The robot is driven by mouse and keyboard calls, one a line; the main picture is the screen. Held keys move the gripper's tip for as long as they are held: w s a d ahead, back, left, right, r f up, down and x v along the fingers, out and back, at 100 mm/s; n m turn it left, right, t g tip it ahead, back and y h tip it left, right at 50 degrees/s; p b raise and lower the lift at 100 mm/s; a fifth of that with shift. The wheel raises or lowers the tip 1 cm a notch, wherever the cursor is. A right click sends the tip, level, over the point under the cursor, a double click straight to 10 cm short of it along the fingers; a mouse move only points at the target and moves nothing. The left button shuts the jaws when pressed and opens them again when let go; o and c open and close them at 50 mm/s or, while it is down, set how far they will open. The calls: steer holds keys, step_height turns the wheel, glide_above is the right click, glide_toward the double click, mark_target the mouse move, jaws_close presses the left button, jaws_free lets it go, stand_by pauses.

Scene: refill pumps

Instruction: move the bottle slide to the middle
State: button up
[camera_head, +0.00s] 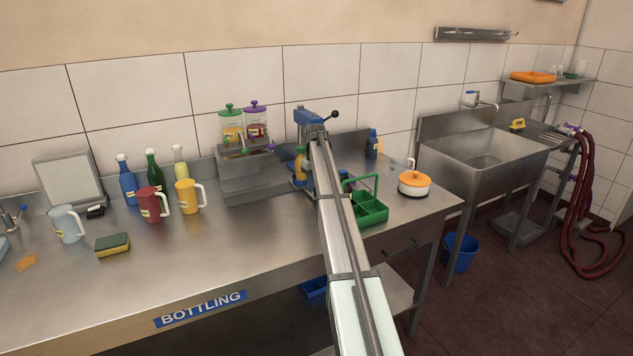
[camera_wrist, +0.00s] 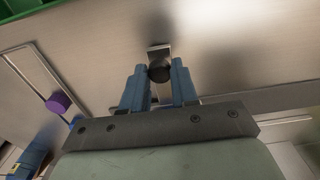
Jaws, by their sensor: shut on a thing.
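In the wrist view, my gripper (camera_wrist: 159,78) has its two blue fingers either side of a round black knob (camera_wrist: 160,71), shut on it. The knob sits at the end of a short metal strip (camera_wrist: 158,51), which looks like part of the bottle slide. In the head view, my arm hides the gripper and the slide. The blue press (camera_head: 308,117) with its black-tipped lever stands behind the arm. A yellow-orange bottle (camera_head: 300,162) stands at the press, partly hidden. I cannot tell whether it rests on the slide.
A green crate (camera_head: 371,210) and a white pot with an orange lid (camera_head: 414,184) stand right of my arm. A blue bottle (camera_head: 374,145) stands behind them. Two dispensers (camera_head: 232,128) are left of the press. A purple knob (camera_wrist: 58,102) on a rail is left of my fingers.

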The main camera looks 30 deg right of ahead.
steer(key=shift+a, duration=2.45)
steer(key=o, duration=0.9)
steer(key=shift+o, duration=0.2)
step_height(320, 180, up, 14)
steer(key=shift+f, duration=0.1)
